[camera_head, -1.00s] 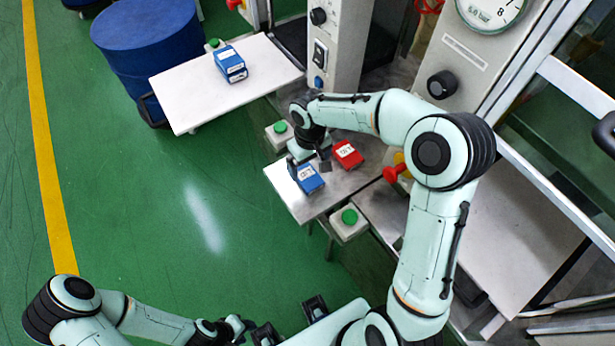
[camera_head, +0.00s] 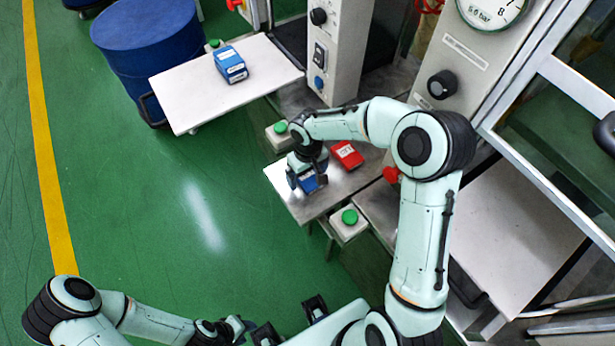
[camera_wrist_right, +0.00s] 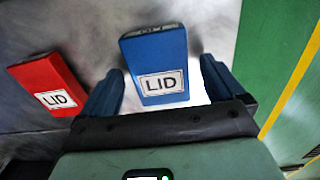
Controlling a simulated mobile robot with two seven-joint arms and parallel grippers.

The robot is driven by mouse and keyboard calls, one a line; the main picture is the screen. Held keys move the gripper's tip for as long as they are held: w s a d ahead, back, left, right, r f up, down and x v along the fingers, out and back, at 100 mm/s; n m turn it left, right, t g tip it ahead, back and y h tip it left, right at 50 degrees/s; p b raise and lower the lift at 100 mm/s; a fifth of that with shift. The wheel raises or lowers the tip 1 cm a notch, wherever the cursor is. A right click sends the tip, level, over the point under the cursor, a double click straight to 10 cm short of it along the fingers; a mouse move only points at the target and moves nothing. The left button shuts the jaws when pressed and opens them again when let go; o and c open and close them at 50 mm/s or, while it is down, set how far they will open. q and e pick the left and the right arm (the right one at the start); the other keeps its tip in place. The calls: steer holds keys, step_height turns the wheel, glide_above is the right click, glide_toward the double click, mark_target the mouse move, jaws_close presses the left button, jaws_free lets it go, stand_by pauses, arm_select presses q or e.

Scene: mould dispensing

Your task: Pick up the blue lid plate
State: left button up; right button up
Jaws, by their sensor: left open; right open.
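The blue lid plate (camera_head: 310,185) lies on the small metal table, partly hidden by my right gripper in the head view. In the right wrist view the blue lid plate (camera_wrist_right: 155,50) shows its white "LID" label. My right gripper (camera_wrist_right: 161,72) is open, with one finger on each side of the plate and visible gaps between. In the head view my right gripper (camera_head: 307,178) is right over the plate. My left gripper (camera_head: 290,320) is open and empty at the bottom edge, far from the plate.
A red lid plate (camera_head: 347,154) lies beside the blue one; it also shows in the wrist view (camera_wrist_right: 48,83). Green buttons (camera_head: 349,217) stand by the metal table (camera_head: 318,207). A blue block (camera_head: 230,64) lies on a white table (camera_head: 185,100). A machine column (camera_head: 338,50) stands behind.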

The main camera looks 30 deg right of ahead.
steer(key=shift+f, duration=0.2)
steer(key=shift+c, duration=0.4)
steer(key=c, duration=1.3)
steer(key=shift+o, duration=0.2)
steer(key=shift+r, duration=0.1)
